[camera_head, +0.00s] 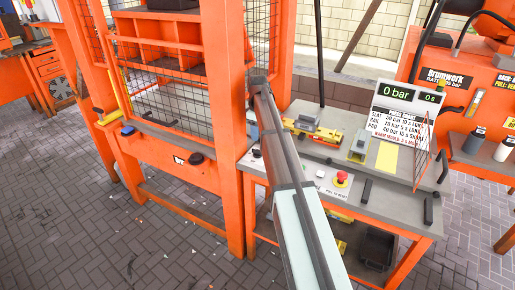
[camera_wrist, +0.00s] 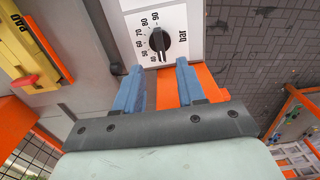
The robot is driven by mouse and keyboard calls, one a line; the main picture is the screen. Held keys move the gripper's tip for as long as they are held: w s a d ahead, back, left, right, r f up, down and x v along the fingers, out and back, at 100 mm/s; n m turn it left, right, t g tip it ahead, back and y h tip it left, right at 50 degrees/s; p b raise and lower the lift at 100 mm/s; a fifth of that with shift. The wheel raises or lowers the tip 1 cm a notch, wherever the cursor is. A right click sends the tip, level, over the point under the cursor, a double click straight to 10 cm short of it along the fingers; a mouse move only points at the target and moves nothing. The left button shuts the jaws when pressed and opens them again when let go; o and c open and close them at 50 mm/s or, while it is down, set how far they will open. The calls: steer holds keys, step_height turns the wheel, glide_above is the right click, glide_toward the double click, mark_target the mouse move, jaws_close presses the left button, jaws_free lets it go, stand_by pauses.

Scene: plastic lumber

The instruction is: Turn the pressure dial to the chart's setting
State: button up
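The pressure dial (camera_wrist: 160,38) shows in the wrist view as a black knob on a white panel, with a scale of about 40 to 90 and the word "bar". A small pale mark shows at the knob's lower end, near the low numbers. My gripper (camera_wrist: 159,66) is open, its two blue fingers apart just below the knob, with nothing visible between them but panel and orange frame. In the head view my arm hides the dial and gripper. The chart (camera_head: 399,125) is on a white board under a display (camera_head: 411,93) reading 0 bar and 0 s; its pressure lines are small.
A red emergency stop (camera_head: 342,178) stands on the bench panel. Yellow moulds (camera_head: 318,131) lie on the bench; one yellow mould (camera_wrist: 25,40) is left of the dial in the wrist view. The orange press frame (camera_head: 226,120) stands left of my arm. Paved floor (camera_head: 95,235) is open at front left.

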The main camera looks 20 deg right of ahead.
mark_target(258, 153)
step_height(258, 153, down, 8)
stand_by(0.4)
steer(key=shift+c, duration=0.4)
jaws_close()
